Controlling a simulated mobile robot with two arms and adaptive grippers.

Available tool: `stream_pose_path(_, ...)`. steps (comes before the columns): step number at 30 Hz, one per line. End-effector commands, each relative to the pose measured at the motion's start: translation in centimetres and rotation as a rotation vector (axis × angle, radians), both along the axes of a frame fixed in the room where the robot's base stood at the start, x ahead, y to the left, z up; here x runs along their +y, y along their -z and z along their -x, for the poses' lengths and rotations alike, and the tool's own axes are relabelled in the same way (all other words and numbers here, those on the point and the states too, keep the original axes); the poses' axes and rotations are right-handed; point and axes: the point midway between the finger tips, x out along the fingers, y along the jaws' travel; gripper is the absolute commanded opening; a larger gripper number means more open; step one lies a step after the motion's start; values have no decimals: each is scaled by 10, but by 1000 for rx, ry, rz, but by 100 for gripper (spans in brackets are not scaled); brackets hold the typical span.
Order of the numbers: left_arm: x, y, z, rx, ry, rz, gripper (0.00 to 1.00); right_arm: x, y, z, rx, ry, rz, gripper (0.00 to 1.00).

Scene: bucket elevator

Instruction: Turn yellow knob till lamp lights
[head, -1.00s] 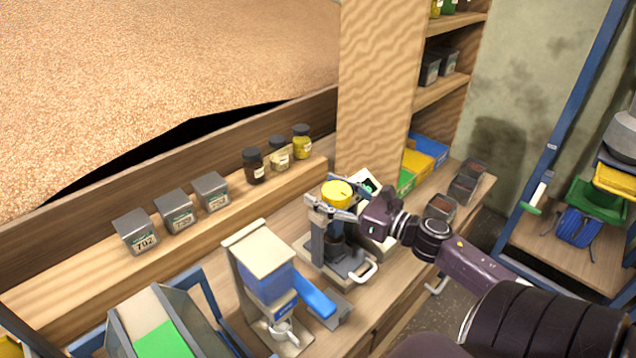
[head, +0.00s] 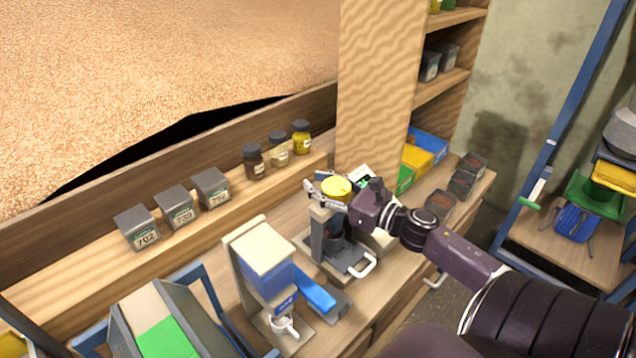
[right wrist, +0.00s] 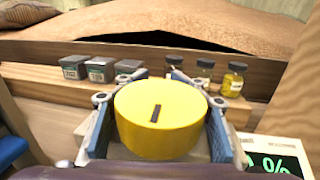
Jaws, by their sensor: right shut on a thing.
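The yellow knob (head: 337,189) sits on top of a grey device (head: 330,240) on the wooden bench. In the right wrist view the knob (right wrist: 160,118) is a wide yellow disc with a dark slot mark on top, pointing nearly away from the camera. My right gripper (head: 330,192) has its fingers on both sides of the knob and is shut on it. A display with green characters (right wrist: 272,163) stands just right of the knob; it also shows in the head view (head: 361,178). I cannot make out a lit lamp. My left gripper is not in view.
A blue and cream machine (head: 262,265) stands left of the device. Grey tins (head: 175,207) and small jars (head: 279,149) line the ledge behind. A wooden post (head: 378,90) rises behind the device. Dark containers (head: 462,184) stand at the bench's right end.

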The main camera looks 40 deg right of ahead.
Motion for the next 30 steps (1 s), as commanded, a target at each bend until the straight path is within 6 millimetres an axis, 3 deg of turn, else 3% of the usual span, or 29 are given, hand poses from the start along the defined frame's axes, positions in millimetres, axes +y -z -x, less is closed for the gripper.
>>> stream_pose_path(19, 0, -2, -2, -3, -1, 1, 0, 0, 2, 1, 4, 19, -1, 9)
stream_pose_path(30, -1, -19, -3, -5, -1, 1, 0, -10, 0, 0, 3, 230, -5, 8)
